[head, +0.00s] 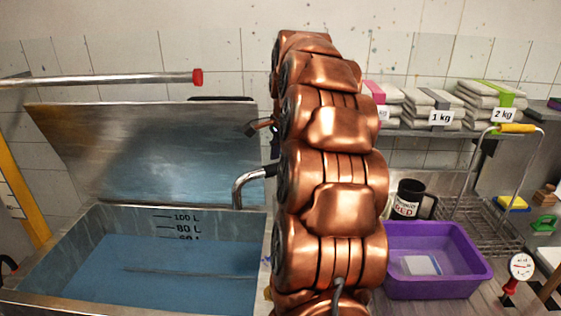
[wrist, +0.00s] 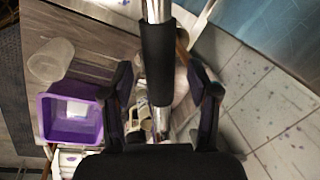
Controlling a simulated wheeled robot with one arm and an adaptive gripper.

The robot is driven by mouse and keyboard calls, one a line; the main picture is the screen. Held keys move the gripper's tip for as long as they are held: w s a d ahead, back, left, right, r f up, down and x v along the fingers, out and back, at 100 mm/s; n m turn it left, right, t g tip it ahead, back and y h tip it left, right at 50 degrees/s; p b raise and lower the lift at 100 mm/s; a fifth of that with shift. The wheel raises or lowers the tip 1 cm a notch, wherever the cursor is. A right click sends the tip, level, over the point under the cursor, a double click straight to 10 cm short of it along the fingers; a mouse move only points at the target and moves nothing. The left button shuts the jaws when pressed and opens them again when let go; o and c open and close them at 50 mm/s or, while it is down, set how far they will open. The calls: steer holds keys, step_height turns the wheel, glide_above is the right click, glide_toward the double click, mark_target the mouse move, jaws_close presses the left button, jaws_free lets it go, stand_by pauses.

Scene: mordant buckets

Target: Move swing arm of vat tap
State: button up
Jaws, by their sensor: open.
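The vat tap's swing arm is a chrome tube with a black sleeve (wrist: 157,60), running upright through the middle of the wrist view. My gripper (wrist: 160,80) is open, with one dark finger on each side of the tube and visible gaps between. I cannot tell how deep the tube sits between the fingers. In the head view a bent chrome spout (head: 240,186) hangs over the vat's right edge, its dark part running behind my copper arm. My arm hides most of the tap and gripper there.
A raised metal lid (head: 150,150) stands behind the vat, with a red-tipped bar (head: 130,79) above. On the right are a purple tub (head: 440,285), black mug (head: 411,198), wire basket (head: 482,232) and shelved bundles (head: 430,105). A clear beaker (wrist: 52,62) stands near the tub.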

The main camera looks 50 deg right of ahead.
steer(key=shift+w+f, duration=0.15)
steer(key=shift+f, duration=0.6)
jaws_close()
stand_by(0.4)
